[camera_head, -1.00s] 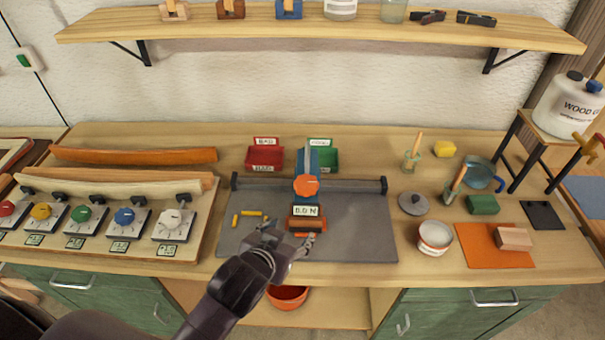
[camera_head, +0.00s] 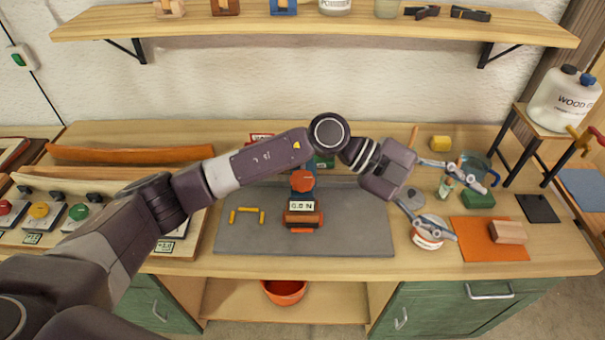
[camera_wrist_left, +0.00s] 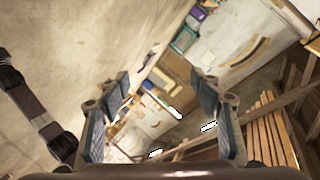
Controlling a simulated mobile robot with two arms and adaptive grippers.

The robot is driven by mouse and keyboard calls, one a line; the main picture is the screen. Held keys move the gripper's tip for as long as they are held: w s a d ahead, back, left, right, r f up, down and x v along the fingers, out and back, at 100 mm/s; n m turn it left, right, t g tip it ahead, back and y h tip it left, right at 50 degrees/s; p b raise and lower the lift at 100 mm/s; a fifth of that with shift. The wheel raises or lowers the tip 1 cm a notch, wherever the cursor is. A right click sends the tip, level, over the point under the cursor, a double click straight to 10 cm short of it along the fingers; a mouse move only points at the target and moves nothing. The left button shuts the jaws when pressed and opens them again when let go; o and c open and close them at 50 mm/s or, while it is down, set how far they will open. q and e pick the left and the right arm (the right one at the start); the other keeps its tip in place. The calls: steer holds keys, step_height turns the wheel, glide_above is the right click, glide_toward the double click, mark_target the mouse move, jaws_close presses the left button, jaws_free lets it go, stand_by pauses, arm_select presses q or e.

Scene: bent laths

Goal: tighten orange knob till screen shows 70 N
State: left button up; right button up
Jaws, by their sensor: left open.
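I cannot tell if a finger touches the tin. In the left wrist view the open fingers (camera_wrist_left: 160,90) frame only the distant room; knob and screen are not there. My right gripper is not in view.
The white tin (camera_head: 428,240) lies partly behind the lower finger. An orange mat (camera_head: 475,252) with a wooden block is to the right. The grey mat (camera_head: 350,235) is mostly bare. My left arm hides part of the red and green bins and the row of dials.

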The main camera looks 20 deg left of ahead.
arm_select(q)
steer(key=w+a+f+y, duration=0.5)
steer(key=a+f+y, duration=0.15)
steer(key=a, duration=0.45)
step_height(320, 180, up, 2)
steer(key=n+t+y, duration=0.1)
steer(key=n+y, duration=0.4)
steer(key=y, duration=0.3)
glide_above(302, 178)
steer(key=shift+r, duration=0.15)
steer(key=shift+a+f+p, duration=0.15)
steer(key=shift+f+p, duration=0.1)
steer(key=shift+p, duration=0.05)
step_height(302, 178, down, 6)
steer(key=p, duration=0.2)
steer(key=shift+p, duration=0.4)
steer(key=shift+f, duration=0.6)
steer(key=shift+c, duration=0.5)
